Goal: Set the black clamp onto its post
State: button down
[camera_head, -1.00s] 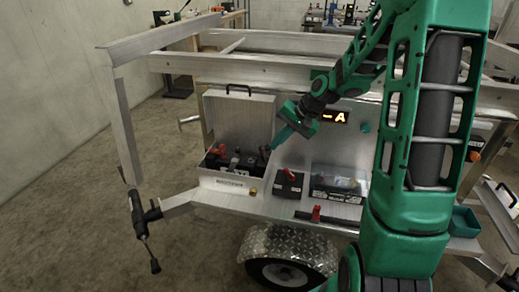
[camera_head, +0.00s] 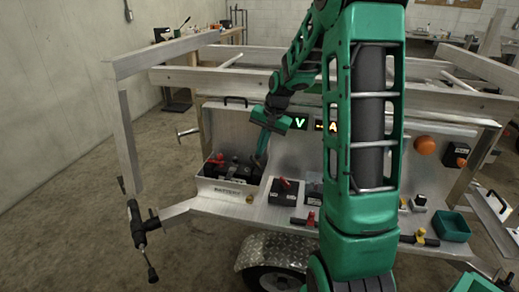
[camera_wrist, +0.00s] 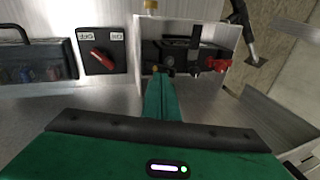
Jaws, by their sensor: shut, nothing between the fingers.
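The battery (camera_head: 240,172) sits in an open metal box (camera_head: 222,188) on the trailer. In the wrist view the battery (camera_wrist: 180,57) fills the box between its walls. A dark upright piece (camera_wrist: 195,40), which looks like the black clamp, stands over the battery's middle. The red clamp (camera_wrist: 218,65) is beside it on the right, and shows in the head view (camera_head: 217,159) at the battery's left end. My gripper (camera_head: 260,160) is at the battery's right end, its fingers (camera_wrist: 159,85) shut and empty, pointing at the box. The fingertips partly hide the post area; contact cannot be told.
A red rotary switch (camera_wrist: 101,58) on a black box stands beside the battery box. A clear-lidded black case (camera_wrist: 38,62) is beyond it. A green tray (camera_head: 452,227) is at the right.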

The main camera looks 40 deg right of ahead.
jog(key=shift+r, duration=0.2)
dwell(0.4)
jog(key=shift+r, duration=0.6)
jog(key=v, duration=1.3)
jog(key=shift+s+d, duration=0.3)
jog(key=shift+s, duration=0.1)
jog(key=shift+f, duration=0.15)
jog(key=s+f, duration=0.1)
jog(key=s+a+t+h, duration=0.1)
jog(key=s+f+t+h, duration=0.1)
jog(key=s, duration=0.1)
jog(key=shift+s+a+f+n, duration=0.1)
jog(key=shift+a+f+n, duration=0.2)
jog(key=shift+f, duration=0.1)
